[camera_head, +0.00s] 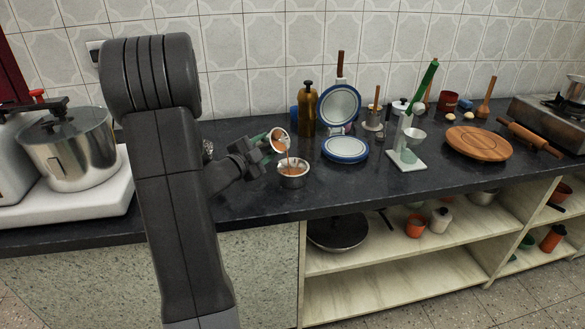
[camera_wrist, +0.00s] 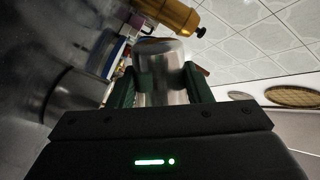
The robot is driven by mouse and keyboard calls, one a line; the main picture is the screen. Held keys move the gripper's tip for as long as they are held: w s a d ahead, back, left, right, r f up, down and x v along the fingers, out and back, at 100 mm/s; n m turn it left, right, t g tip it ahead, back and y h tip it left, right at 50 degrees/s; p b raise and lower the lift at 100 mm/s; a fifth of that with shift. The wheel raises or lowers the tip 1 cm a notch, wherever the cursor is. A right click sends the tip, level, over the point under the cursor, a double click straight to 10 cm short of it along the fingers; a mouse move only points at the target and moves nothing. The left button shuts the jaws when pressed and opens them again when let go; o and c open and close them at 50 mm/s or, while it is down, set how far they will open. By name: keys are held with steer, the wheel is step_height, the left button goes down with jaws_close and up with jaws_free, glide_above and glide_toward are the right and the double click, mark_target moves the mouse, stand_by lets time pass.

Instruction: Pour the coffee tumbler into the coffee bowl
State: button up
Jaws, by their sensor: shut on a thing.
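My gripper (camera_head: 262,142) is shut on a steel tumbler (camera_head: 279,142) and holds it tilted, mouth toward the lower right, above the dark counter. Brown liquid shows at its mouth, and a thin brown stream falls from it into a small steel bowl (camera_head: 292,181) just below. Brown liquid also shows inside the bowl. In the wrist view the steel tumbler (camera_wrist: 165,85) sits between the two green fingers.
A blue-rimmed plate (camera_head: 345,158) lies right of the bowl, with a brown bottle (camera_head: 307,115) behind. A large steel pot (camera_head: 70,150) is at left.

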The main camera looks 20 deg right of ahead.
mark_target(271, 144)
steer(key=shift+f+m+b, duration=0.25)
steer(key=shift+m+b, duration=0.45)
steer(key=shift+b, duration=0.25)
steer(key=shift+s+r+m+b, duration=0.1)
steer(key=shift+r+m+b, duration=0.4)
steer(key=shift+m, duration=0.4)
stand_by(0.7)
steer(key=shift+s+d+r+m+b, duration=0.4)
steer(key=shift+s+m+b, duration=0.3)
steer(key=shift+b, duration=0.6)
steer(key=shift+r+m+b, duration=0.25)
steer(key=shift+m+b, duration=0.45)
